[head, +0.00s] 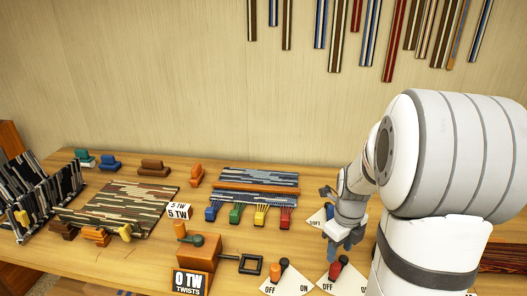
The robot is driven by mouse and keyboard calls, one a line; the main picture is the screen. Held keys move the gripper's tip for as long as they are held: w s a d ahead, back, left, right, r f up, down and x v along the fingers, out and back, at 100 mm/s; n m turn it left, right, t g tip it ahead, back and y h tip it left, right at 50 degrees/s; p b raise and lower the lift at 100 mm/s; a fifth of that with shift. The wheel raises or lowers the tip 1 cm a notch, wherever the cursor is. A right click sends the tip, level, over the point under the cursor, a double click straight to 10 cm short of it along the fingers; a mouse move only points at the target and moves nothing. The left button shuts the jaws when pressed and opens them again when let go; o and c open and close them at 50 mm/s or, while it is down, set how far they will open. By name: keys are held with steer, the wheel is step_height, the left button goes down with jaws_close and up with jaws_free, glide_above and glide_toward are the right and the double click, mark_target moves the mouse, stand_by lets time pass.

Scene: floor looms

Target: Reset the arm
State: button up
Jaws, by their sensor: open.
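My arm comes in from the right side of the head view, with white links that cover the right part of the table. My gripper (338,243) points down over the wooden table (225,262), right of the small loom with the colored tabs. It is open. A small blue thing shows by its fingers; I cannot tell whether it is part of the gripper or lies behind it. I see nothing clearly held.
A loom (258,180) has blue, green, yellow and red tabs. Left are a woven mat (120,205) and a rack (40,200). A crank box (198,258) and switch plates (285,280) stand in front. Striped strips (340,35) hang above.

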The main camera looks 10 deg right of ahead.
steer(key=shift+a+r+n, duration=0.25)
steer(key=shift+a+n, duration=0.05)
steer(key=shift+n, duration=0.1)
steer(key=s+a+r+n+t, duration=0.1)
steer(key=s+a+r+n, duration=0.3)
steer(key=n, duration=1.1)
steer(key=s+a+r+n+t, duration=0.1)
steer(key=s+a+r+n, duration=0.4)
steer(key=n, duration=1)
steer(key=s+a, duration=0.2)
steer(key=a, duration=0.2)
steer(key=shift+a+t, duration=0.3)
steer(key=shift+s+r, duration=0.1)
steer(key=shift+c, duration=1.3)
